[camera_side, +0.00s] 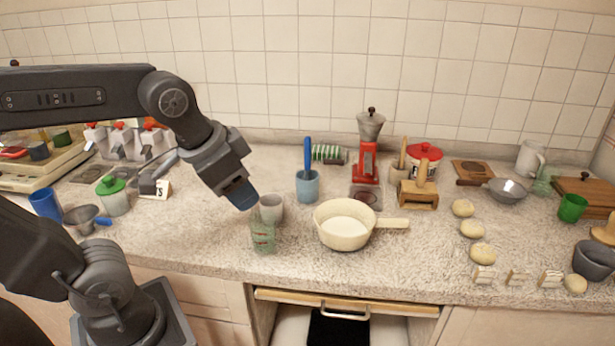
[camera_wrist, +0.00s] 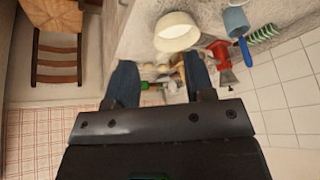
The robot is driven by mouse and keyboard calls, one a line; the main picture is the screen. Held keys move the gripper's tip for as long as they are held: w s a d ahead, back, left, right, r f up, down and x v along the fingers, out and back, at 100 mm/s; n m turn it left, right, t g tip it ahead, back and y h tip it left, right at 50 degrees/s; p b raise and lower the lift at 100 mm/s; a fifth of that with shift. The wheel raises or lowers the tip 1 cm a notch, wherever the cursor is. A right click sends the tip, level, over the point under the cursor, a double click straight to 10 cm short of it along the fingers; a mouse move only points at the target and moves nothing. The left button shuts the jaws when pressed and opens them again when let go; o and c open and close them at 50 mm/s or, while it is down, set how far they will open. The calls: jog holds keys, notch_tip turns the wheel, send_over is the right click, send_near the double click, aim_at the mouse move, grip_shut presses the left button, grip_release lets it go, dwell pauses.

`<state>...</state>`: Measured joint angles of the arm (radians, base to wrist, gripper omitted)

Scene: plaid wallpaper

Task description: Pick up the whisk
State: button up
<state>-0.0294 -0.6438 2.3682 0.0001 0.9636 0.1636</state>
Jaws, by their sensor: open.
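I cannot make out a whisk for certain. A blue stick-like handle (camera_side: 308,153) stands upright in a light blue cup (camera_side: 308,187) at mid-counter; what is on its lower end is hidden in the cup. The cup also shows at the top right of the wrist view (camera_wrist: 235,22). A green and white striped, coil-like thing (camera_side: 328,154) lies behind it near the wall. My gripper (camera_side: 241,196) hangs above the counter, left of the cup and up-left of a grey cup (camera_side: 271,208). In the wrist view its two blue fingers (camera_wrist: 160,82) are apart with nothing held between them.
A cream pan (camera_side: 343,226) and a clear green measuring cup (camera_side: 263,236) stand in front. A red grinder (camera_side: 367,160) stands behind. Several dough balls (camera_side: 472,229) lie to the right. A drawer (camera_side: 345,305) below the counter edge is partly open. Tiled wall behind.

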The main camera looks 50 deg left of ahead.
jog(key=w+a+r+m+g, duration=0.1)
jog(key=w+a+r+m, duration=0.15)
jog(key=w, duration=0.25)
jog(key=w+a+r+m+g, duration=0.1)
jog(key=w+r+m, duration=0.2)
jog(key=w+r, duration=0.15)
jog(key=m+g, duration=0.3)
jog(key=m, duration=1)
send_over(307, 137)
notch_tip(307, 137, down, 3)
notch_tip(307, 137, down, 13)
jog(key=shift+w+f, duration=0.1)
jog(key=shift+c, duration=0.4)
grip_shut()
